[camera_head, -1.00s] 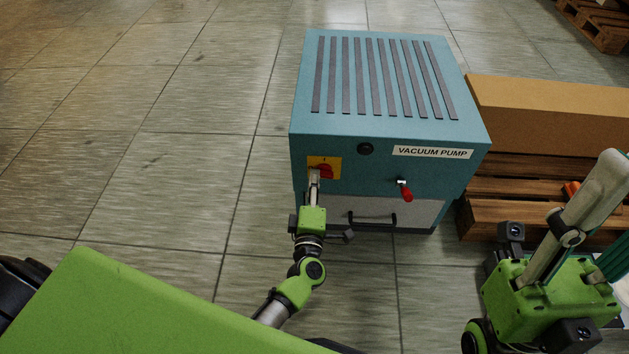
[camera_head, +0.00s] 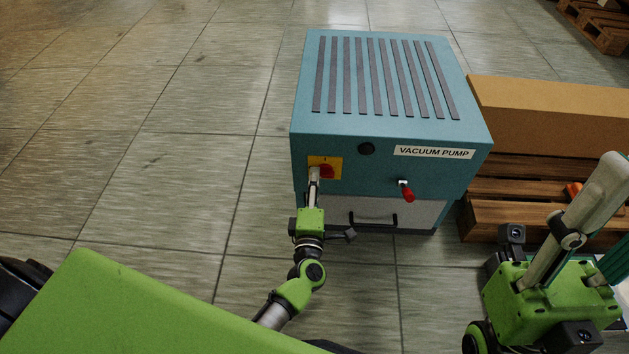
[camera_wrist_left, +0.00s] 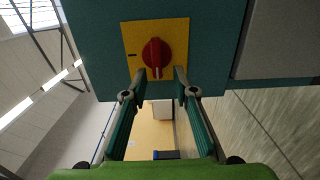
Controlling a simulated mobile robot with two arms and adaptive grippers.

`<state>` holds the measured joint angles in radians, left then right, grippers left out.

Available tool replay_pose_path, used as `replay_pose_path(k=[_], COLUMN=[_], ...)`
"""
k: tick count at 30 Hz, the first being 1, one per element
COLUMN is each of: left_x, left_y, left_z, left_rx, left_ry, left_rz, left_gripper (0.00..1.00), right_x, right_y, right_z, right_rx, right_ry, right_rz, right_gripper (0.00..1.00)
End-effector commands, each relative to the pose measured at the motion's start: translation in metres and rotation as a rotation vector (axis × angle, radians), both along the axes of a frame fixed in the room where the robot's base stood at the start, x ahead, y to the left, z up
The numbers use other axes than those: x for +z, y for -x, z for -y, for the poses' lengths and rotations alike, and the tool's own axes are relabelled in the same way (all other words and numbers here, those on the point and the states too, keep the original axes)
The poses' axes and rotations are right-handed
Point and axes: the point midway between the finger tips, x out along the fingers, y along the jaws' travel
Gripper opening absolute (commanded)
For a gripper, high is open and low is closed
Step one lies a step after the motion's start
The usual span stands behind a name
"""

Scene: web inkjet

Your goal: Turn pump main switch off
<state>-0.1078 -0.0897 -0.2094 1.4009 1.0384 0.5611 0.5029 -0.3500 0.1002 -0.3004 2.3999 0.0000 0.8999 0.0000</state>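The vacuum pump (camera_head: 390,152) is a teal box with a slatted top and a white name label. Its main switch is a red rotary knob (camera_head: 327,172) on a yellow plate (camera_head: 316,161), at the upper left of the front. My left gripper (camera_head: 314,174) is at this plate, partly covering it. In the left wrist view the red knob (camera_wrist_left: 156,54) points roughly up and down on its yellow plate (camera_wrist_left: 179,30). There my left gripper (camera_wrist_left: 160,74) is open, its fingertips apart at either side of the knob's lower end. Contact is unclear. My right gripper (camera_head: 590,215) is cut off by the right edge.
A red-handled lever (camera_head: 406,191) sits right of the switch, with a black port (camera_head: 366,149) above. A black drawer-like handle (camera_head: 373,219) is below. A brown box (camera_head: 550,112) on a wooden pallet (camera_head: 500,215) stands close right. Floor at left is clear.

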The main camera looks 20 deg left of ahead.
Motion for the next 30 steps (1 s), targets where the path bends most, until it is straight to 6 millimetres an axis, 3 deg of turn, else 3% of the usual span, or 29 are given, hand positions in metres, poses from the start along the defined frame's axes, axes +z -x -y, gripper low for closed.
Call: replay_pose_path(k=[11, 24, 30], left_x=[0.001, 0.001, 0.001], left_y=[0.005, 0.087, 0.11], left_z=[0.002, 0.025, 0.032], left_rx=[0.0, 0.0, 0.0], left_ry=[-0.001, -0.001, -0.001], left_rz=[0.003, 0.0, 0.002], left_gripper=[0.26, 0.26, 0.26], right_x=[0.0, 0.0, 0.0], right_y=[0.0, 0.0, 0.0], right_z=[0.001, 0.0, 0.0], right_rx=[-0.002, 0.0, 0.0], right_ry=[-0.001, 0.0, 0.0], right_rz=[0.001, 0.0, 0.0], right_gripper=[0.4, 0.4, 0.4])
